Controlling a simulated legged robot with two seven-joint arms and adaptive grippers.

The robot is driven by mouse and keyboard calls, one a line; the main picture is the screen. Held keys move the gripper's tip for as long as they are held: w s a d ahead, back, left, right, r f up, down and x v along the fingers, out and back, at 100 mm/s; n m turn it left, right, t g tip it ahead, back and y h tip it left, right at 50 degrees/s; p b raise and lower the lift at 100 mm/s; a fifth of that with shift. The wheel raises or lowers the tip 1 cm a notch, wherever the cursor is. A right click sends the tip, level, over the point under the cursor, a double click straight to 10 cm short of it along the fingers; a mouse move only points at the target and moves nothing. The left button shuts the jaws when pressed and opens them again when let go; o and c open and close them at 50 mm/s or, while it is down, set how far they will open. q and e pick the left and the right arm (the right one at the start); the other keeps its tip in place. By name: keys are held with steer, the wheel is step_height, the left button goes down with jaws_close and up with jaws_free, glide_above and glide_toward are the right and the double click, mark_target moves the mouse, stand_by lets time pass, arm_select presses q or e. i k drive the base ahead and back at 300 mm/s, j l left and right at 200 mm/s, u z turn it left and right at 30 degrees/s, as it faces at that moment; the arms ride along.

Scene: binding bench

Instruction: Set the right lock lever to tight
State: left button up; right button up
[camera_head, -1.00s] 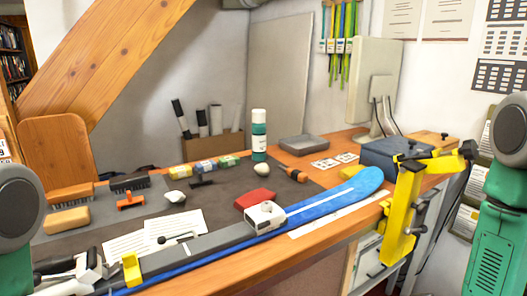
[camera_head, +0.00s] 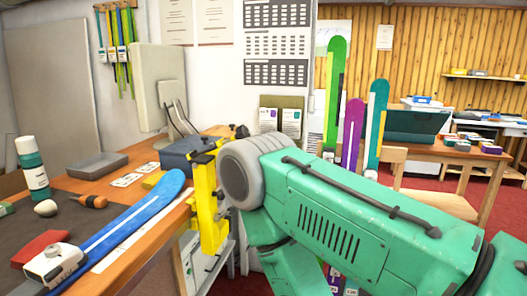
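The yellow vise (camera_head: 206,198) stands clamped at the right end of the bench, beside the tip of the blue ski (camera_head: 135,222). A small dark part (camera_head: 241,131) shows at its top right. I cannot tell whether this is the right lock lever or how it is set. My green right arm comes in from the right, and its round grey joint covers the right side of the vise. Neither gripper shows; the right one is either hidden behind my arm or out of frame.
On the bench (camera_head: 122,188) are a green bottle (camera_head: 32,168), a grey tray (camera_head: 97,166), a blue-grey box (camera_head: 188,152), a screwdriver (camera_head: 90,201) and a white device (camera_head: 55,264) on the ski. Upright skis (camera_head: 375,125) and a wooden chair (camera_head: 440,200) stand behind my arm.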

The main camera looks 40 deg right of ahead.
mark_target(229, 211)
steer(key=z, duration=1.05)
